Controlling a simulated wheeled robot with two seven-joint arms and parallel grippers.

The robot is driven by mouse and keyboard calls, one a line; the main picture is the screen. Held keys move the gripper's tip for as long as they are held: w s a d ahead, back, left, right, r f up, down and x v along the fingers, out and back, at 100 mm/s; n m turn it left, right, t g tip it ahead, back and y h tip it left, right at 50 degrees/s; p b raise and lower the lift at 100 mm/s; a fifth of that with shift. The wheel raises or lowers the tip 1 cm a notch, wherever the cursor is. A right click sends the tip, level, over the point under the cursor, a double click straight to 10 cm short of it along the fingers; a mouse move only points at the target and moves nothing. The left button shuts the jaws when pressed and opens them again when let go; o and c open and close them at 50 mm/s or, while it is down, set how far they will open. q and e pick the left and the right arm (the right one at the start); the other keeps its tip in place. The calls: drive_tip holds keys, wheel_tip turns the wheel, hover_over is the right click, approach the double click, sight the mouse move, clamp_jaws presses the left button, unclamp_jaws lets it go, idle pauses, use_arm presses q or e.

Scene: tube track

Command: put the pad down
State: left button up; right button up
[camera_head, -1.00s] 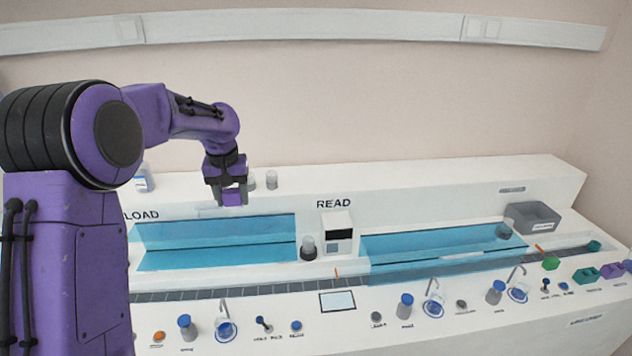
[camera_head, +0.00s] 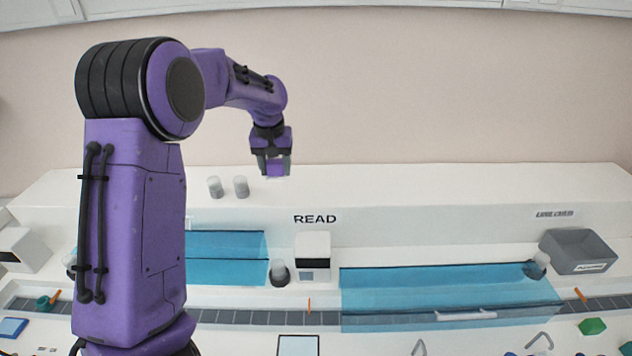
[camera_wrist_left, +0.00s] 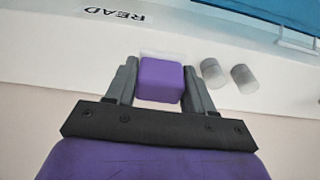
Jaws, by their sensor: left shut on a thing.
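The pad is a small purple block with a pale underside. It sits between the fingers of my left gripper (camera_head: 274,170) in the head view. In the left wrist view the pad (camera_wrist_left: 160,80) is held between the two grey fingers of the left gripper (camera_wrist_left: 160,86), which is shut on it. In the head view the pad (camera_head: 275,171) hangs in front of the back wall, above the white rear shelf (camera_head: 420,190). The pad's lower face is mostly hidden. My right gripper is not in view.
Two grey translucent cups (camera_head: 228,187) stand on the rear shelf left of the gripper. Below are blue transparent covers (camera_head: 450,290), a white READ device (camera_head: 313,258) and a dark track (camera_head: 245,317). A grey bin (camera_head: 578,251) stands at right. The shelf right of the gripper is clear.

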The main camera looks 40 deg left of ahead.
use_arm(q)
drive_tip(key=w+f+p, duration=0.4)
hover_over(302, 192)
wheel_tip(302, 192, down, 4)
drive_tip(key=shift+d+f, duration=0.15)
drive_tip(key=shift+f, duration=0.1)
drive_tip(key=shift+s+f+p, duration=0.2)
drive_tip(key=shift+f+p, duration=0.35)
drive_tip(key=shift+f, duration=0.55)
drive_tip(key=shift+s+f, duration=0.1)
drive_tip(key=shift+s, duration=0.25)
drive_tip(key=shift+w+f, duration=0.25)
drive_tip(key=shift+w, duration=0.05)
drive_tip(key=o, duration=1)
drive_tip(key=shift+s+r, duration=0.1)
drive_tip(key=shift+s, duration=0.05)
drive_tip(key=shift+r, duration=0.45)
wheel_tip(302, 192, up, 11)
drive_tip(key=s+d+b, duration=0.1)
drive_tip(key=b, duration=0.1)
drive_tip(key=shift+b, duration=0.35)
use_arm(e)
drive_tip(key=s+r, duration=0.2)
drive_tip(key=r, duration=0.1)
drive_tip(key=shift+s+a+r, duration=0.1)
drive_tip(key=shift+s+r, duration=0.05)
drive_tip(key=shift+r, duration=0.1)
use_arm(q)
drive_tip(key=shift+s+d, duration=0.1)
